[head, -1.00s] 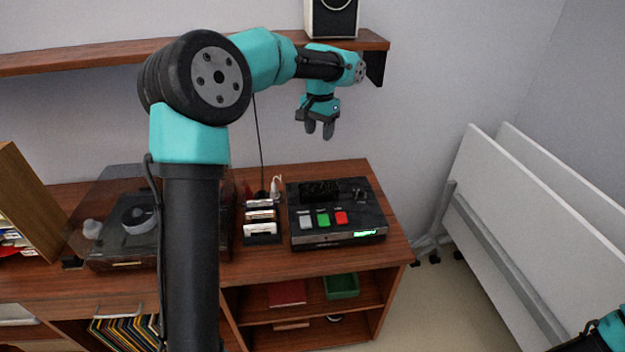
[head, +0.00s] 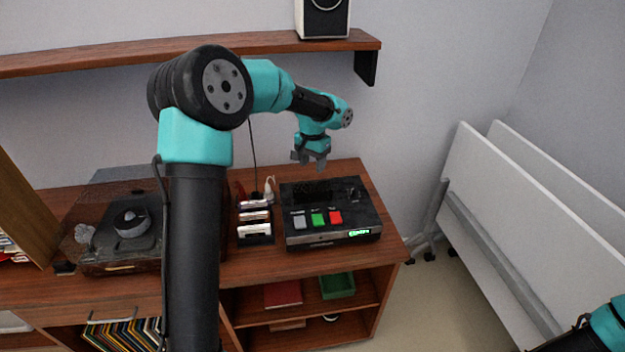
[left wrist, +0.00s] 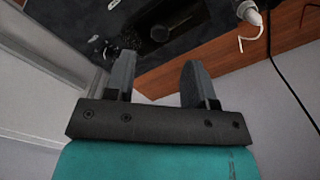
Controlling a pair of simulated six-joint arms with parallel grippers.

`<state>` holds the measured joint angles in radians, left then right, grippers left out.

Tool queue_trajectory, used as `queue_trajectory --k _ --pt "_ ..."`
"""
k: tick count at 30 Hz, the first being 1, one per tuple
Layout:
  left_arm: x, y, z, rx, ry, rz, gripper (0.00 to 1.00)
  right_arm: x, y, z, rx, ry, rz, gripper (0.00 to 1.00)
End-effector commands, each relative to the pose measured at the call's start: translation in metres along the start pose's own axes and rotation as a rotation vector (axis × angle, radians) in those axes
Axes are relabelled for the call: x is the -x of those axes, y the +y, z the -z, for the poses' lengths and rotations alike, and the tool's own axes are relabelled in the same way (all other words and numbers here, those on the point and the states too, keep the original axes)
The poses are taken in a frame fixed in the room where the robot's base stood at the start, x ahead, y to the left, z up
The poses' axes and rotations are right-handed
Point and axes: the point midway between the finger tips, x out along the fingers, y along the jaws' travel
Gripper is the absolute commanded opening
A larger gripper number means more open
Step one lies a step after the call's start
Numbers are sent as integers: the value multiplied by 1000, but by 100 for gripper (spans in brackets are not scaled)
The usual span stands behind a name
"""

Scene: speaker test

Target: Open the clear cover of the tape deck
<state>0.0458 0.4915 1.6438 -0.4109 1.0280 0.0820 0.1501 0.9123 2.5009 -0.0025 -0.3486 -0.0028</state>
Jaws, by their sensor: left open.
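The tape deck (head: 333,238) is a dark box near the right end of the wooden cabinet, with grey, green and red buttons and a lit green display on its front. Its clear cover (head: 318,189) is hard to make out against the dark top; it looks down. My left gripper (head: 309,163) is open and empty, just above and behind the deck's back edge. In the left wrist view, both fingers of my left gripper (left wrist: 157,75) are spread, and the dark deck top (left wrist: 75,22) lies beyond them. My right gripper is out of view; only part of that arm shows at lower right.
A rack of cassettes (head: 254,222) stands close left of the deck, with a white plug (head: 269,188) and a black cord behind. A turntable (head: 115,235) is further left. A wall shelf (head: 210,52) with a speaker (head: 323,18) is above. White panels (head: 530,230) stand right.

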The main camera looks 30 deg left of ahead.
Motion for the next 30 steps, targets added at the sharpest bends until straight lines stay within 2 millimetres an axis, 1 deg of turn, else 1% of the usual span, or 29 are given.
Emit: queue_trajectory --k 1,6,9,12,16,23,26,30 --pt "-10 0 -1 -1 -4 -1 50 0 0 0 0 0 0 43" --pt "-38 0 -1 0 -4 -1 50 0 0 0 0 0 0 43" --pt "-51 0 0 0 -4 -1 50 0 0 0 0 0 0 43" --pt "-60 0 0 0 -1 -1 50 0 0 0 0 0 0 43" --pt "-65 0 0 -1 -1 -1 50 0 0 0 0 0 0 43" --pt "-65 0 0 0 -1 -1 50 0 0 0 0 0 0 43" --pt "-65 0 0 0 -1 -1 43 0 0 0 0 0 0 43" --pt "-65 0 0 0 -1 -1 29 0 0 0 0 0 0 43"
